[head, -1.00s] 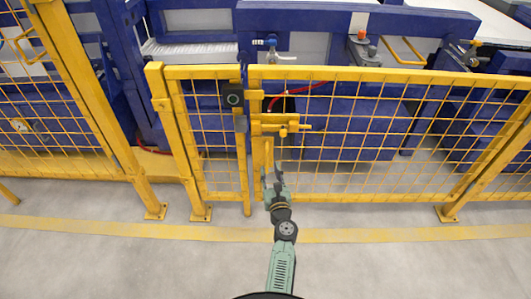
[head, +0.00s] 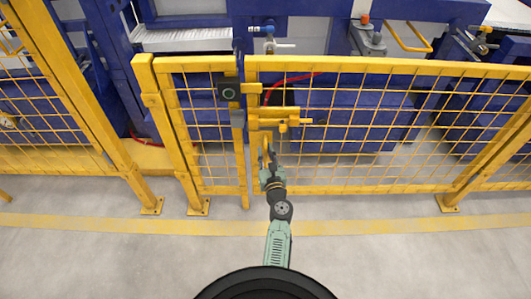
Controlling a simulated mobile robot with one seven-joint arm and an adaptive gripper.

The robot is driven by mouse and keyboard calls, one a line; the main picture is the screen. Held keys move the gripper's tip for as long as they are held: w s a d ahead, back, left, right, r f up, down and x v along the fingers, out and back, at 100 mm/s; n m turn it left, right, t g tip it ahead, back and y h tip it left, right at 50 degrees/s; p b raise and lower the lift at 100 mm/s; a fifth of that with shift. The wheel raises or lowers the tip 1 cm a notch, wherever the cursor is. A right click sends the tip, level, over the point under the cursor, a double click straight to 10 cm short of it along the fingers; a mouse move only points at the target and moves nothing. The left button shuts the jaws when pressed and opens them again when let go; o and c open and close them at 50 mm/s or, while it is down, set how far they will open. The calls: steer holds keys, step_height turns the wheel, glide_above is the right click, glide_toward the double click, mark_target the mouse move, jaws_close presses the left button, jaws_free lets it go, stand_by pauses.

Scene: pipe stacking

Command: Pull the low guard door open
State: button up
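The low guard door (head: 370,118) is a yellow frame with wire mesh, in the middle and right of the head view. It stands in line with the fence, with a narrow gap at its left edge. A yellow latch block with a bolt (head: 278,117) sits at its upper left. A short upright yellow handle (head: 266,140) shows just below the latch. My gripper (head: 267,158) is green-grey and points up at the door's left side, its fingertips at the lower part of the handle. Whether the fingers touch or close on the handle cannot be made out.
A narrow fixed mesh panel (head: 207,130) with a black switch box (head: 229,90) stands left of the door. A tall yellow post (head: 85,110) stands farther left. Blue machinery (head: 340,120) is behind the fence. The grey floor (head: 400,262) in front is clear.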

jaws_close()
stand_by(0.4)
